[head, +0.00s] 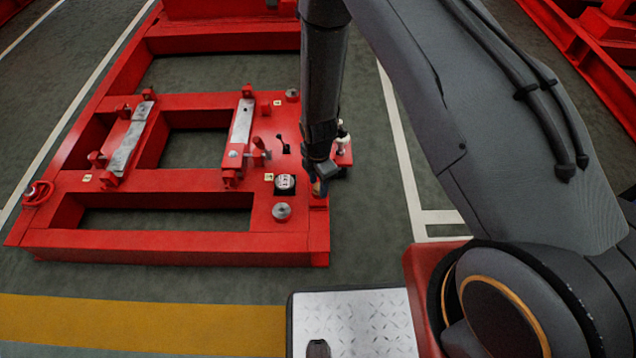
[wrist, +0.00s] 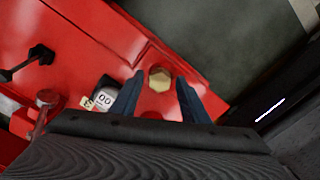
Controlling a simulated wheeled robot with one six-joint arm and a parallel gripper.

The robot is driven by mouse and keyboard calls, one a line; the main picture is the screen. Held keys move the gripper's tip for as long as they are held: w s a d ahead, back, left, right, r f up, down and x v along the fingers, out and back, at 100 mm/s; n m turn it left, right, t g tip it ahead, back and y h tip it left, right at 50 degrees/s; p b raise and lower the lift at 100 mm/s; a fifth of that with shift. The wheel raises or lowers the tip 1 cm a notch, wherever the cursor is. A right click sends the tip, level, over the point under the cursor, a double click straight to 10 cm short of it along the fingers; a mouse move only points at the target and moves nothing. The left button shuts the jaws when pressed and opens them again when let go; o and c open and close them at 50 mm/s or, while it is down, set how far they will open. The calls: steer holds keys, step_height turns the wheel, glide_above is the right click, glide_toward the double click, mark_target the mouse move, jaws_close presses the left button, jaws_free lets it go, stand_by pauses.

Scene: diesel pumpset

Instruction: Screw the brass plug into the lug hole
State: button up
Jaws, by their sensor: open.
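The brass plug (wrist: 159,79) shows its hexagonal top in the wrist view, against the red frame's lug near its edge. My gripper (wrist: 159,86) is open, with one blue finger on each side of the plug. I cannot tell whether the fingers touch it. The lug hole under the plug is hidden, so how deep the plug sits cannot be told. In the head view my gripper (head: 320,186) points down at the right front corner of the red frame (head: 180,240), and the plug is too small to make out clearly.
Grey floor lies open right of the frame.

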jaws_close()
steer(key=shift+f, duration=0.1)
stand_by(0.5)
steer(key=m, duration=1.7)
steer(key=shift+w, duration=0.1)
steer(key=m, duration=0.7)
